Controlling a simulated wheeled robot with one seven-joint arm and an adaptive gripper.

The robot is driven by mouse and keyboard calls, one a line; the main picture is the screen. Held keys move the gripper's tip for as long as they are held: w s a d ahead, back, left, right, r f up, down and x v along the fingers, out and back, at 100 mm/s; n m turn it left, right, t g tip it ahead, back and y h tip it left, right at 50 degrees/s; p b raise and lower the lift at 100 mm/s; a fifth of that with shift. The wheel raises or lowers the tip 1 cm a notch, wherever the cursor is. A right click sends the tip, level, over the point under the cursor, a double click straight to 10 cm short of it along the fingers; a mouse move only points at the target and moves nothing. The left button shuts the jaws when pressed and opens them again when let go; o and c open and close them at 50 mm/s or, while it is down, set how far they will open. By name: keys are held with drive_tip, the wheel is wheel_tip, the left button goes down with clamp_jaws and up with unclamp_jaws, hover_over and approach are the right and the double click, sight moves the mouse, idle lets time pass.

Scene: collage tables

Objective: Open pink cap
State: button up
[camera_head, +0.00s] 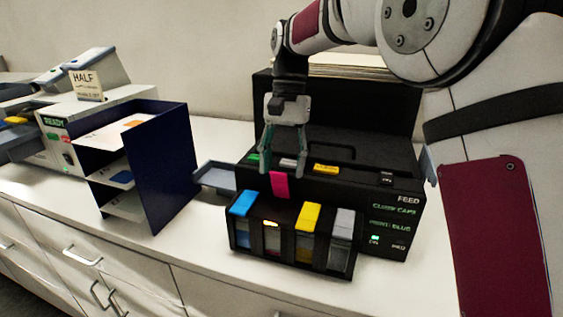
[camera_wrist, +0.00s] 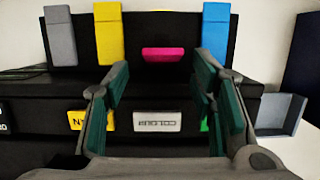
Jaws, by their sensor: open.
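The pink cap (camera_head: 280,185) stands raised above its tank, its lit opening (camera_head: 271,224) showing below. In the wrist view the pink cap (camera_wrist: 171,54) shows only as a short strip, unlike the long flat caps beside it. My gripper (camera_head: 283,168) is open and empty above and behind the pink cap. In the wrist view the fingers of my gripper (camera_wrist: 161,72) are spread on both sides of the cap; I see no contact. The blue cap (camera_head: 242,203), yellow cap (camera_head: 307,217) and grey cap (camera_head: 343,223) lie down on their tanks.
The tanks sit at the front of a black printer (camera_head: 384,221) with green lettering. A grey tray (camera_head: 217,176) sticks out at its left. A dark blue paper sorter (camera_head: 165,160) and a white machine (camera_head: 60,122) stand further left. The white counter (camera_head: 190,250) is clear in front.

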drive_tip(key=v, duration=1.2)
